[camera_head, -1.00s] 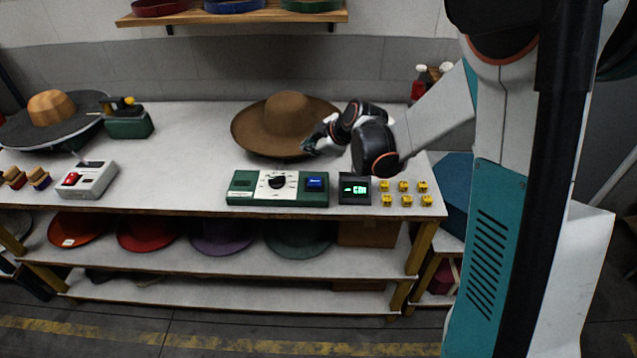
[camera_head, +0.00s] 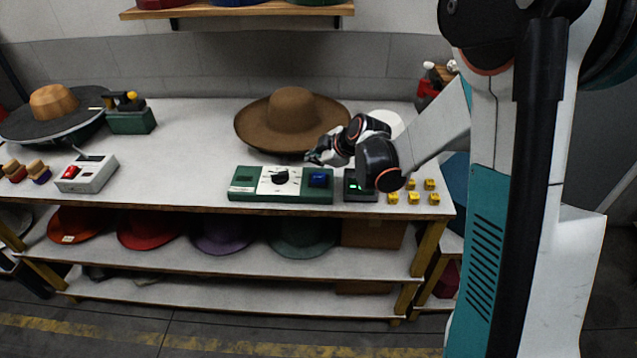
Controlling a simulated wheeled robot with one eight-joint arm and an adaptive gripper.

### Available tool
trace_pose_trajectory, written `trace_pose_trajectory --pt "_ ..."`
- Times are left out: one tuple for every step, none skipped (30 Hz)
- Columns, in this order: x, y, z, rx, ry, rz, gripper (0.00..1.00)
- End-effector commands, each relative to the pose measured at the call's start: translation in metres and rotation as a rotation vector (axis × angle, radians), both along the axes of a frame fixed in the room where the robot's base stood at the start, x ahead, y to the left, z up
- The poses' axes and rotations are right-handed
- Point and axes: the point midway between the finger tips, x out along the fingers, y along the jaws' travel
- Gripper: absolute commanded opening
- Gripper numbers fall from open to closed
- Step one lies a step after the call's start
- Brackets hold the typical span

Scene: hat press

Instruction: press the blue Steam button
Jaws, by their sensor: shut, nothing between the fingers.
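The blue Steam button (camera_head: 318,180) sits at the right end of a green control panel (camera_head: 243,195). The panel has a white plate with a black knob (camera_head: 281,176). My gripper (camera_head: 311,158) is shut and empty. In the picture it appears just above the button, close to the right edge of the brown hat's brim. I cannot tell its height above the table. The button is fully visible and my gripper does not appear to touch it.
A brown hat (camera_head: 290,112) stands behind the panel. A black display box (camera_head: 354,194), partly hidden by my arm, and several yellow blocks (camera_head: 413,198) are to the right. A grey box with a red switch (camera_head: 92,176) stands left. The table (camera_head: 180,160) is clear between.

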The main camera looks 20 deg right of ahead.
Motion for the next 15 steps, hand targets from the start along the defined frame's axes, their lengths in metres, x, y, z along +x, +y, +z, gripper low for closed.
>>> trace_pose_trajectory --pt "0.000 0.000 -0.011 0.000 0.000 0.000 0.00" --pt "0.000 0.000 -0.015 0.000 0.000 0.000 0.00" --pt "0.000 0.000 -0.020 0.000 0.000 0.000 0.00" --pt "0.000 0.000 -0.022 0.000 0.000 0.000 0.00" --pt "0.000 0.000 -0.025 0.000 0.000 0.000 0.00" --pt "0.000 0.000 -0.027 0.000 0.000 0.000 0.00" --pt "0.000 0.000 -0.029 0.000 0.000 0.000 0.00" --pt "0.000 0.000 -0.030 0.000 0.000 0.000 0.00" --pt "0.000 0.000 -0.031 0.000 0.000 0.000 0.00" --pt "0.000 0.000 -0.031 0.000 0.000 0.000 0.00" --pt "0.000 0.000 -0.031 0.000 0.000 0.000 0.00" --pt "0.000 0.000 -0.031 0.000 0.000 0.000 0.00" --pt "0.000 0.000 -0.031 0.000 0.000 0.000 0.00" --pt "0.000 0.000 -0.031 0.000 0.000 0.000 0.00" --pt "0.000 0.000 -0.030 0.000 0.000 0.000 0.00"
